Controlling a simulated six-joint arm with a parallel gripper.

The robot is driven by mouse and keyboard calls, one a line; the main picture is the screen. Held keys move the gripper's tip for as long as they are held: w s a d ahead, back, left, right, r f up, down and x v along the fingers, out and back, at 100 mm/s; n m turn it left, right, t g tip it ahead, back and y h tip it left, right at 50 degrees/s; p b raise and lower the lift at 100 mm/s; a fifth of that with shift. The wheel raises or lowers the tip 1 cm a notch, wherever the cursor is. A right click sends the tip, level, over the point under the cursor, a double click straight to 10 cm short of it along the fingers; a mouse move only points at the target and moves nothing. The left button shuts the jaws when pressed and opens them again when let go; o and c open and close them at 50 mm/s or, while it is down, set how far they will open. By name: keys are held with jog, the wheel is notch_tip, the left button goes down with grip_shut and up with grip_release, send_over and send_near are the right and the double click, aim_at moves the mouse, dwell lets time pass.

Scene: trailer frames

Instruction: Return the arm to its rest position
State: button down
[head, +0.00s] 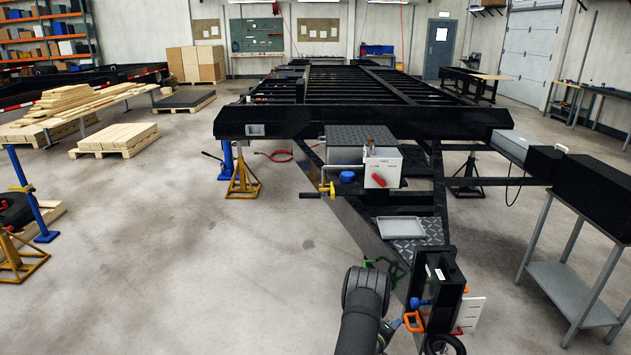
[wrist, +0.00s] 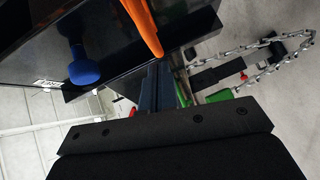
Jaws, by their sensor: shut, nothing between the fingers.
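My gripper (wrist: 160,75) shows in the wrist view as two dark fingers lying together, with nothing seen between them. Its wide black body fills the bottom of that view. In the head view my black arm (head: 364,300) rises from the bottom edge, left of the trailer's coupler post (head: 440,285). The gripper end is low beside that post and partly hidden by the arm. In the wrist view an orange part (wrist: 143,25) and a blue knob (wrist: 84,68) are close beyond the fingers. I cannot tell whether the fingers touch anything.
The black trailer frame (head: 360,122) stretches away behind the post. A white box (head: 383,166) and an empty grey tray (head: 400,228) sit on its tongue. A grey side table (head: 580,290) stands at right. A chain (wrist: 235,72) hangs near the gripper.

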jog(key=s+a+r, duration=0.1)
jog(key=s+a, duration=0.2)
jog(key=a, duration=0.6)
jog(key=s+a+r, duration=0.1)
jog(key=s+a, duration=0.3)
jog(key=a, duration=0.5)
jog(key=w+a+n+y, duration=0.3)
jog(key=a+y, duration=0.2)
jog(key=a, duration=0.1)
jog(key=w+a+n+y, duration=0.3)
jog(key=w+a+y, duration=0.1)
jog(key=a+y, duration=0.1)
jog(key=shift+w+a+f, duration=0.3)
jog(key=shift+a, duration=0.45)
jog(key=shift+d, duration=0.15)
